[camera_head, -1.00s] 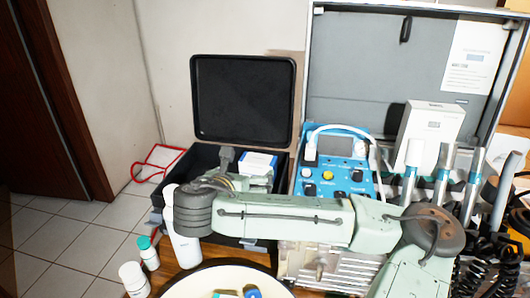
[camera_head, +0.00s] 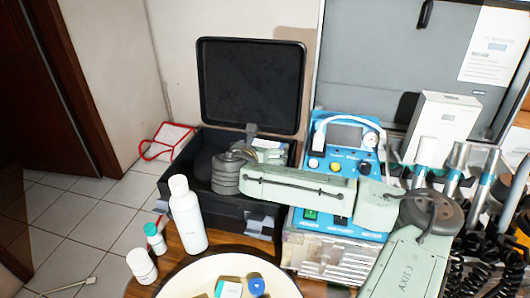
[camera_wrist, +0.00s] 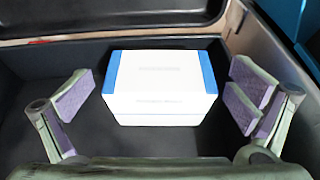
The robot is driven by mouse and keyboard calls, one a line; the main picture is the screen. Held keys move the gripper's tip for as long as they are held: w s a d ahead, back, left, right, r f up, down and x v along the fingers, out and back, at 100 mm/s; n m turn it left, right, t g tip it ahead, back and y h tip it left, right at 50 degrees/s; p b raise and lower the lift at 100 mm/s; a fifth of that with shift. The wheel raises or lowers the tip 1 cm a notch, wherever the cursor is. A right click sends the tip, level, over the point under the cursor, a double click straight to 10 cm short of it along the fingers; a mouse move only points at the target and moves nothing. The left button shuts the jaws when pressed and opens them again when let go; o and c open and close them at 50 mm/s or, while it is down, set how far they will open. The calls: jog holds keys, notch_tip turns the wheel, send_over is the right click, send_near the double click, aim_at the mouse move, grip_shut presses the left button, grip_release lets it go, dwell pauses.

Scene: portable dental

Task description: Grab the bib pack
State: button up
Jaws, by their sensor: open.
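The bib pack, seemingly the white box with blue ends (camera_wrist: 160,88), lies flat in the open black case. In the head view only a small part of the box (camera_head: 268,144) shows beside my gripper; the rest is hidden. My gripper (camera_wrist: 163,97) is open and empty, reaching into the case. In the wrist view its two purple-padded fingers stand on the left and right of the box, with a gap on each side. I cannot tell how far above the box the fingertips are.
A white bottle (camera_head: 188,218), small jars and a round pan (camera_head: 178,281) stand in front. A blue dental unit (camera_head: 345,170) stands right of the case.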

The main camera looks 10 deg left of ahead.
jog(key=shift+w+f, duration=0.25)
jog(key=shift+w, duration=0.25)
jog(key=shift+c, duration=0.6)
jog(key=c, duration=0.9)
jog(key=shift+r, duration=0.1)
